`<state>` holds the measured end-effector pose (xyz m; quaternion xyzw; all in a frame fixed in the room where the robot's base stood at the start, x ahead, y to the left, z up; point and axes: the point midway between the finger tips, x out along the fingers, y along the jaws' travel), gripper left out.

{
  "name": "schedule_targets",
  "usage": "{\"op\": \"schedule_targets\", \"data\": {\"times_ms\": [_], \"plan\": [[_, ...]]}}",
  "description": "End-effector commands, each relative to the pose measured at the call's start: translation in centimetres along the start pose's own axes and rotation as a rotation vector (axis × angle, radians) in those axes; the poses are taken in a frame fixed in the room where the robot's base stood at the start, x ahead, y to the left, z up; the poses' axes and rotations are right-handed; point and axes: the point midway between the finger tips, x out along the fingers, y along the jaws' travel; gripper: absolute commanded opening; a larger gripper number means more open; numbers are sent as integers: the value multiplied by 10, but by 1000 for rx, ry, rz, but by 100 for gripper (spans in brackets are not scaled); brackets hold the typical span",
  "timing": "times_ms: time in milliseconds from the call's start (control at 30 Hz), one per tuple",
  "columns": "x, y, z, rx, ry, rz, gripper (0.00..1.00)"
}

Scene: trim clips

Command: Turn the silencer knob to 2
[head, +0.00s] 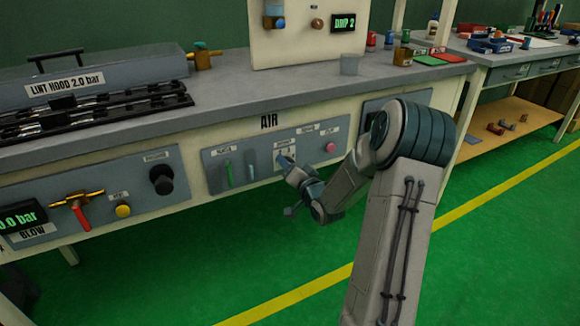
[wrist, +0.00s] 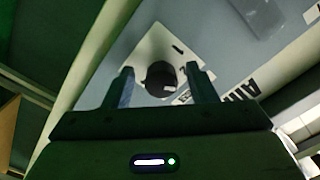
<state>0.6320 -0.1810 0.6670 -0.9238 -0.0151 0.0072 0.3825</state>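The black silencer knob (wrist: 160,78) shows in the wrist view on a pale plate with small printed marks; one looks like a 1, and another beside it is partly hidden by a finger. A small white mark shows on the knob's lower right side. My gripper (wrist: 159,70) is open, one finger on each side of the knob, with a visible gap on both sides. In the head view my gripper (head: 286,163) is at the AIR panel (head: 211,182) under the bench top and hides the knob. The small labels there are too blurred to read surely.
A left panel carries a black knob (head: 162,180), a yellow button (head: 123,210) and a red-handled valve (head: 80,214). The green floor in front is clear.

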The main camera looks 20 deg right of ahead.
Motion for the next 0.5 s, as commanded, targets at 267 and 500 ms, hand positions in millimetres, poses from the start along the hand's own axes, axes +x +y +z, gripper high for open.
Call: {"op": "schedule_targets", "data": {"times_ms": [267, 500], "plan": [[-15, 0, -1, 0, 0, 2, 52], [-68, -1, -2, 0, 0, 4, 52]]}}
